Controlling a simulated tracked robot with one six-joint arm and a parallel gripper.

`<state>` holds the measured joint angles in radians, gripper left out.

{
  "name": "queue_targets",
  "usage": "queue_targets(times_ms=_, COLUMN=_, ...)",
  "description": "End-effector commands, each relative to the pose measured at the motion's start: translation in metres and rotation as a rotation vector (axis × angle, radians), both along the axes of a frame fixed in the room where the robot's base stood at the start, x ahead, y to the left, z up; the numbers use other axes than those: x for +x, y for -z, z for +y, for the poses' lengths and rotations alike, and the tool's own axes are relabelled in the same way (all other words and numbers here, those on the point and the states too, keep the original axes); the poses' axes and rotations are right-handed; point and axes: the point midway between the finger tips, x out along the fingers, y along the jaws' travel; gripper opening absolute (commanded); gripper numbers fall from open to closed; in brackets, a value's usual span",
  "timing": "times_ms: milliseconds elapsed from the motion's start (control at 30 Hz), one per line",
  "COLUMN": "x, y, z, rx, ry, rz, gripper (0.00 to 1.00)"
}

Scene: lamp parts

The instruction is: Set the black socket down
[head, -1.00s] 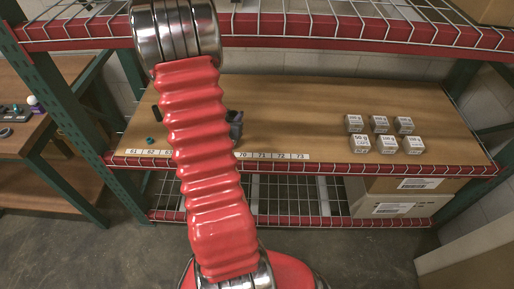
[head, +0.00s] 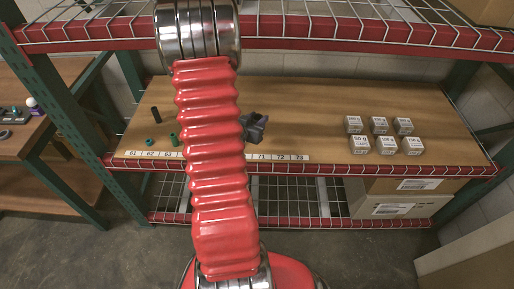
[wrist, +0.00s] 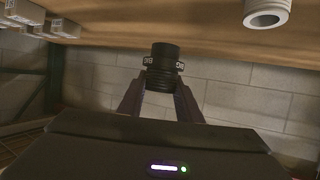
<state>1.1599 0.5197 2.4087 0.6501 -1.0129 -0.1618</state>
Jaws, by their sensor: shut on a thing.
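The black socket (wrist: 163,58) is a short, ribbed dark cylinder with white markings around its middle. In the wrist view it sits between the two fingertips of my gripper (wrist: 161,84), which is shut on it. The wrist picture is upside down, with the wooden shelf along its top; I cannot tell whether the socket touches the shelf. In the head view my dark gripper (head: 255,127) shows just right of my red arm, over the shelf behind the number strip. The socket cannot be made out there.
The wooden shelf (head: 310,110) has a numbered strip (head: 285,157) on its front edge. A dark cylinder (head: 155,115), a teal piece (head: 150,141) and a green piece (head: 174,139) stand left. Several white boxes (head: 380,125) stand right. A white hollow cylinder (wrist: 267,14) shows in the wrist view.

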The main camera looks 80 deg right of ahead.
Motion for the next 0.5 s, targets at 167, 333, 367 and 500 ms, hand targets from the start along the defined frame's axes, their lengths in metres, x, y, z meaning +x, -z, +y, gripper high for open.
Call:
queue_targets(times_ms=167, x=0.0, y=0.002, z=0.0, rx=0.001, ry=0.0, rz=0.0, gripper=0.0)
queue_targets(times_ms=333, x=0.0, y=0.013, z=0.0, rx=0.003, ry=0.001, rz=0.001, gripper=0.0)
queue_targets(times_ms=367, x=0.0, y=0.016, z=0.0, rx=0.003, ry=0.0, rz=0.002, gripper=0.0)
queue_targets(times_ms=500, x=0.0, y=0.033, z=0.0, rx=0.002, ry=-0.001, rz=0.001, gripper=0.0)
